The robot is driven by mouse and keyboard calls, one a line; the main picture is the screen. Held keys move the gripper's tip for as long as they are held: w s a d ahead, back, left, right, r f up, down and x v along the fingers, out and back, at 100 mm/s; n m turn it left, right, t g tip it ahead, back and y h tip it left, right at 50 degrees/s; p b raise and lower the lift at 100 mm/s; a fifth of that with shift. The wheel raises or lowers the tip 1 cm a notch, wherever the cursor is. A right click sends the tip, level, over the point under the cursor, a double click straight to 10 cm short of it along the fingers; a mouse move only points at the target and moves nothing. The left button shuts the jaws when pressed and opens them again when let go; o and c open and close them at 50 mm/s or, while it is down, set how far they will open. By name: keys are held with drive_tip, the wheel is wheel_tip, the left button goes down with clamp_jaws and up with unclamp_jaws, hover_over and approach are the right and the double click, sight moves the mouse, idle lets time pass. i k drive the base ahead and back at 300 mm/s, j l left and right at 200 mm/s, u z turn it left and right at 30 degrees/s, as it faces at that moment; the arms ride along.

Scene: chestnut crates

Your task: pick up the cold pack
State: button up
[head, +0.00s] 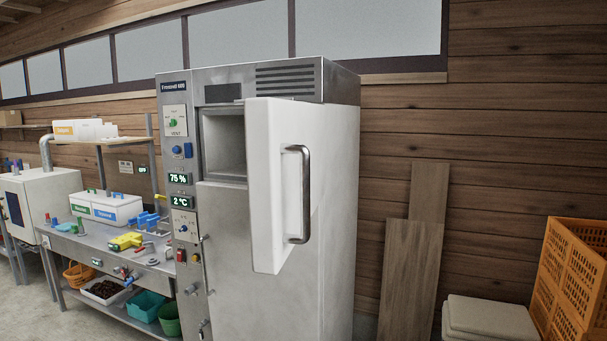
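I cannot make out a cold pack for certain in the head view. A tall steel refrigeration cabinet (262,265) stands in the middle. Its small upper compartment (229,130) is open, and the grey inside that shows looks empty. The thick white door (268,180) with a grey bar handle (300,195) stands swung out toward me and hides part of the cabinet front. Blue objects (148,219) lie on the bench left of the cabinet, too small to identify. My gripper is not in view.
A steel workbench (150,268) on the left carries white labelled bins (107,208) and a yellow tool (125,241). Tubs and baskets sit on its lower shelf. Boards (410,270) lean on the wooden wall. Orange crates (575,270) and a beige box (488,318) stand at right.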

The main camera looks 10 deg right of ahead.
sight(143, 218)
drive_tip(key=i+j+u, duration=0.6)
drive_tip(key=u, duration=0.15)
drive_tip(key=i+j+u, duration=0.4)
drive_tip(key=i, duration=0.15)
drive_tip(key=i+u, duration=0.4)
drive_tip(key=i, duration=0.2)
drive_tip(key=i+u, duration=0.45)
drive_tip(key=i, duration=0.15)
drive_tip(key=i+z, duration=0.2)
drive_tip(key=i, duration=0.4)
drive_tip(key=i+j+z, duration=0.15)
drive_tip(key=i, duration=0.45)
drive_tip(key=i+j+z, duration=0.2)
drive_tip(key=i, duration=0.4)
drive_tip(key=i+l+z, duration=0.4)
drive_tip(key=i, duration=0.3)
drive_tip(key=i+z, duration=0.45)
drive_tip(key=i, duration=0.3)
drive_tip(key=i+j+z, duration=0.25)
drive_tip(key=i+z, duration=0.15)
drive_tip(key=i, duration=0.85)
drive_tip(key=l+z, duration=0.05)
drive_tip(key=l, duration=0.05)
